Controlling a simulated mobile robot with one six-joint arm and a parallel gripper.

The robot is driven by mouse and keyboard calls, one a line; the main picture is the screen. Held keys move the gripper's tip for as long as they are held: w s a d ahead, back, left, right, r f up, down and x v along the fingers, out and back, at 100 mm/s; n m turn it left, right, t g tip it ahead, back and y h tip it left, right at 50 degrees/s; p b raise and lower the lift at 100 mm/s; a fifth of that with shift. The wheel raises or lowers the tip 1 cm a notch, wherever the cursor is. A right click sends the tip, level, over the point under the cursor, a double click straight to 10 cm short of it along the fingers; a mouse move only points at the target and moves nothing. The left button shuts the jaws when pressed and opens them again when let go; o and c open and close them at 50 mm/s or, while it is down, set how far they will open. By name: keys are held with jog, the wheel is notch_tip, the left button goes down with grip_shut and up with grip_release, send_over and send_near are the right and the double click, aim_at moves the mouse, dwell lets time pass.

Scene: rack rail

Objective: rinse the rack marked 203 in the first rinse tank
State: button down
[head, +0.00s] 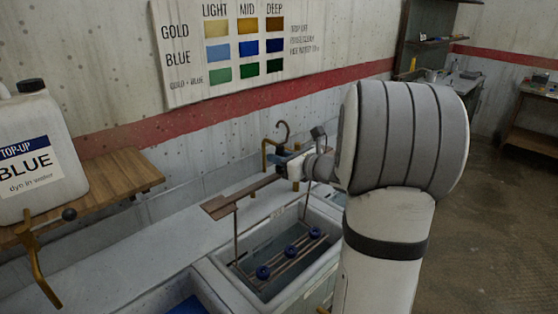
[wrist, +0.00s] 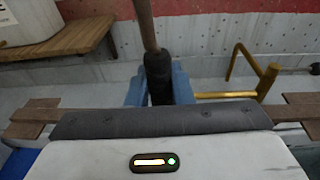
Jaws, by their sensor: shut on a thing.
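My gripper (head: 287,166) is shut on the dark upright grip (wrist: 158,78) of a rack, between its blue fingers. A hook tops the grip. The rack's wooden bar (head: 238,196) runs across below my gripper, and its ends show on both sides in the wrist view (wrist: 42,112). Thin rods drop from the bar to a lower frame carrying blue rolls (head: 291,250). That frame hangs inside the outline of a pale-walled tank (head: 212,270); I cannot tell if the rolls touch the liquid. No number is readable on the rack.
Another tank with blue liquid (head: 188,306) is at the lower left. A white BLUE jug (head: 35,165) stands on a wooden shelf (head: 128,175). Brass taps (head: 38,262) project at the left and behind the rack (wrist: 262,82). A colour chart (head: 225,50) hangs on the wall.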

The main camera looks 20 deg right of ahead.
jog(key=r+p, duration=0.1)
jog(key=r, duration=0.1)
jog(key=r+p, duration=0.3)
jog(key=r, duration=0.2)
jog(key=shift+s+d+r, duration=0.1)
jog(key=shift+s+d, duration=0.05)
jog(key=shift+s, duration=0.2)
dwell(0.6)
